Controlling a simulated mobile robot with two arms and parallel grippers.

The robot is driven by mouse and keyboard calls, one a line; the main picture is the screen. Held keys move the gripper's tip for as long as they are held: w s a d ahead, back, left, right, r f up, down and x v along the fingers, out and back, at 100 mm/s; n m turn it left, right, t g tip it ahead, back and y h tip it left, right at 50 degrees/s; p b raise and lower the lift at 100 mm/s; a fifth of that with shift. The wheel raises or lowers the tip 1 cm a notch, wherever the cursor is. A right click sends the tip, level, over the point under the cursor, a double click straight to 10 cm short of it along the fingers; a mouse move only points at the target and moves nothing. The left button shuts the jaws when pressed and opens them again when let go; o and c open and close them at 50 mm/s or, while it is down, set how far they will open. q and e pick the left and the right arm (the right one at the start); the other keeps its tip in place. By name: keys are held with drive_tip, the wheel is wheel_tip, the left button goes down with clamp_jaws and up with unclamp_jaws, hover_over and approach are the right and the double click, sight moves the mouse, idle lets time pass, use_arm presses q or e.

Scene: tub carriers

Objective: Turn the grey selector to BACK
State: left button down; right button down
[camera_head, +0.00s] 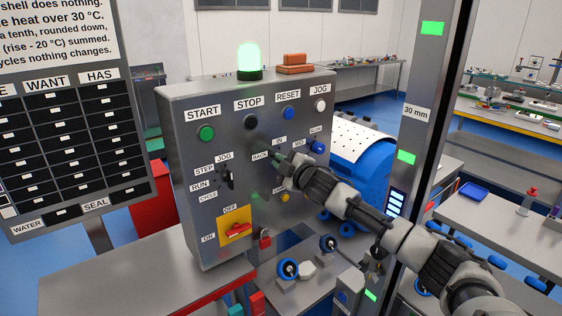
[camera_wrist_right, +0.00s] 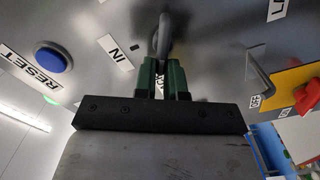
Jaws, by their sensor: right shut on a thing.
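The grey control box (camera_head: 180,107) stands upright, with labelled buttons and selectors on its face. My right gripper (camera_head: 279,161) is at the panel between the BACK label (camera_head: 260,156) and the IN label (camera_head: 279,141). In the right wrist view its green fingers (camera_wrist_right: 164,77) are shut on the grey selector (camera_wrist_right: 163,35), whose handle shows between and beyond the tips. In the head view the gripper hides the selector. The IN label (camera_wrist_right: 117,52) lies left of the fingers in the wrist view; another label is mostly hidden between them. Which way the selector points is hard to tell. My left gripper is not in view.
Near the gripper are a black button (camera_head: 250,121), the blue reset button (camera_head: 288,112) and a blue knob (camera_head: 318,147). A yellow plate with a red switch (camera_head: 236,230) is lower left. A lit green lamp (camera_head: 249,62) tops the box. A grey post (camera_head: 413,130) stands right.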

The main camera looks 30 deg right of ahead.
drive_tip(key=shift+f, duration=0.2)
drive_tip(key=c, duration=1.3)
unclamp_jaws()
drive_tip(key=shift+o, duration=0.5)
drive_tip(key=shift+d+r, duration=0.1)
drive_tip(key=shift+d, duration=0.05)
drive_tip(key=shift+s, duration=0.1)
drive_tip(key=s+b, duration=0.5)
drive_tip(key=s, duration=0.5)
drive_tip(key=shift+s+d, duration=0.35)
drive_tip(key=shift+d, duration=0.05)
